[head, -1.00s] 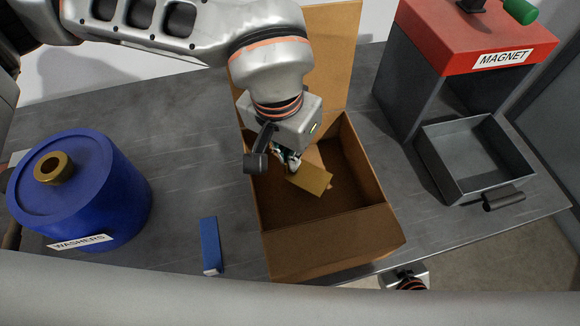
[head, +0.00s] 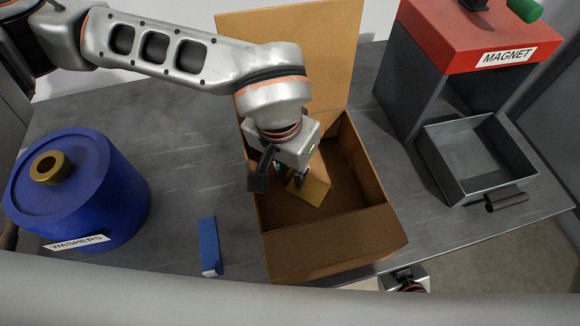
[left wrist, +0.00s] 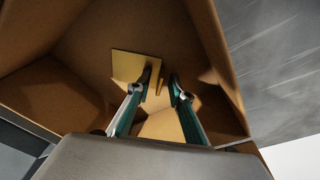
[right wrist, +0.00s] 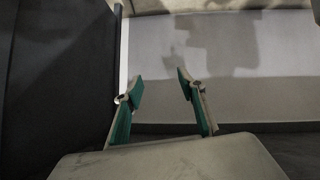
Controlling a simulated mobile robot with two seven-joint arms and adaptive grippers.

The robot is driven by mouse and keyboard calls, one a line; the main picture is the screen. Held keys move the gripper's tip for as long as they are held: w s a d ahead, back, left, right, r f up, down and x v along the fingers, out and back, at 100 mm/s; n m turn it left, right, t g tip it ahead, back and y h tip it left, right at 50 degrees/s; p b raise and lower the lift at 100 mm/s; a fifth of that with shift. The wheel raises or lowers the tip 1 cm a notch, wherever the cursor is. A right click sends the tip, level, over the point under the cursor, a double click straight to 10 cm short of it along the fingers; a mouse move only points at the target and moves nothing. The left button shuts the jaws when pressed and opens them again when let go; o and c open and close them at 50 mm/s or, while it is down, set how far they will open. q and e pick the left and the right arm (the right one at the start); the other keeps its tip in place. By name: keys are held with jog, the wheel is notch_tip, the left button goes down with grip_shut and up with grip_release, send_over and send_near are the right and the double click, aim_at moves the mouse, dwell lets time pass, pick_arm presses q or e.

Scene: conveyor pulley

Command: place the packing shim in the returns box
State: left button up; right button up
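The packing shim appears to be the tan-yellow plate (head: 313,190) inside the open cardboard returns box (head: 335,245). In the left wrist view the plate (left wrist: 128,66) lies beyond and beside the left-hand fingertip. My left gripper (head: 283,178) reaches down into the box. Its fingers (left wrist: 162,88) are apart, with a gap between them and nothing clearly clamped. One finger overlaps the plate's edge; whether they touch, or whether the plate lies flat on the floor, I cannot tell. My right gripper (right wrist: 158,88) is open and empty, low beyond the table's front edge.
A blue washers drum (head: 75,190) with a brass ring (head: 48,168) stands left. A blue block (head: 210,247) lies left of the box. A red-topped magnet station (head: 470,45) and grey tray (head: 475,160) stand right. The box's raised flap (head: 320,50) is behind my left arm.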

pick_arm(q)
jog(key=shift+r, duration=0.1)
notch_tip(320, 180, up, 12)
jog(key=s+p, duration=0.1)
jog(key=shift+s+a, duration=0.25)
jog(key=shift+a, duration=0.2)
dwell(0.5)
